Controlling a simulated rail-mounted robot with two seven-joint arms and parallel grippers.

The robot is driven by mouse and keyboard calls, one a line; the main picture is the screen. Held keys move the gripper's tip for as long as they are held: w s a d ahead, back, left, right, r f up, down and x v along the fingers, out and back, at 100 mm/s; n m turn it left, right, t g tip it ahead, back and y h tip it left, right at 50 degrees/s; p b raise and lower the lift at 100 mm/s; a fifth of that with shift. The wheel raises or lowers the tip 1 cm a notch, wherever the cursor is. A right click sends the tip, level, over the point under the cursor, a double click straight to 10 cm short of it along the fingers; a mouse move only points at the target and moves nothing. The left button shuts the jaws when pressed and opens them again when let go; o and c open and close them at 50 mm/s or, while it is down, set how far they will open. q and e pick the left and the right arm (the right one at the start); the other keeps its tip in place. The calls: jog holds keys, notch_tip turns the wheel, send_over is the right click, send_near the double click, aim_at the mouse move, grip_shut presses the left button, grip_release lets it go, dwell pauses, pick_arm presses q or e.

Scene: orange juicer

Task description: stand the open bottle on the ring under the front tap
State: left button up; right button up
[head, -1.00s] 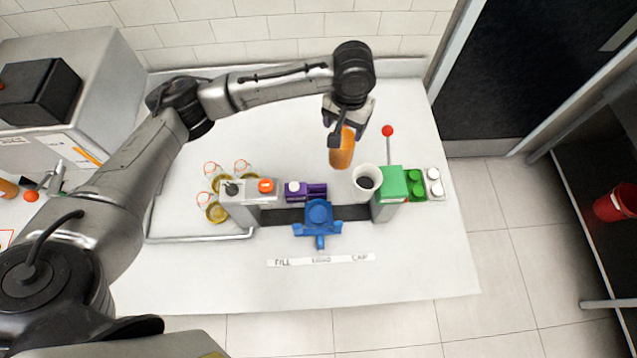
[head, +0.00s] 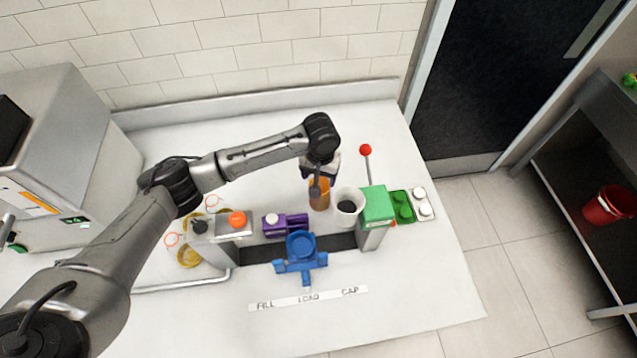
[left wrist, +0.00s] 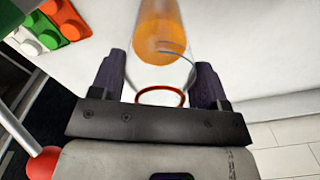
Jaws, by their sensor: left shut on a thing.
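My left gripper (head: 320,172) is shut on a clear bottle of orange juice (head: 319,197), behind the dark track and beside a white cup. In the left wrist view the bottle (left wrist: 160,35) lies between the two dark fingers of the gripper (left wrist: 160,65), with an orange-red ring at its mouth and no cap in sight. I cannot tell whether its base touches the counter. A grey juicer (head: 50,130) stands at the left; a tap (head: 6,225) shows at its front, at the picture edge. I cannot make out a ring under it. My right gripper is not in view.
A blue carriage (head: 300,262) sits on the dark track (head: 262,254) between an orange-button station (head: 237,219) and a green block (head: 376,205). A purple part (head: 285,224), the white cup (head: 348,204) and a red-knobbed lever (head: 366,150) stand close by. Several ringed bottles (head: 188,254) stand left.

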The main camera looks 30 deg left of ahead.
pick_arm(q)
jog(key=shift+f, duration=2.05)
jog(key=o, duration=1.5)
jog(key=shift+c, duration=0.2)
notch_tip(320, 180, up, 11)
jog(key=shift+r+p, duration=0.1)
jog(key=shift+p, duration=0.3)
jog(key=shift+r, duration=0.5)
jog(key=shift+c, duration=1.3)
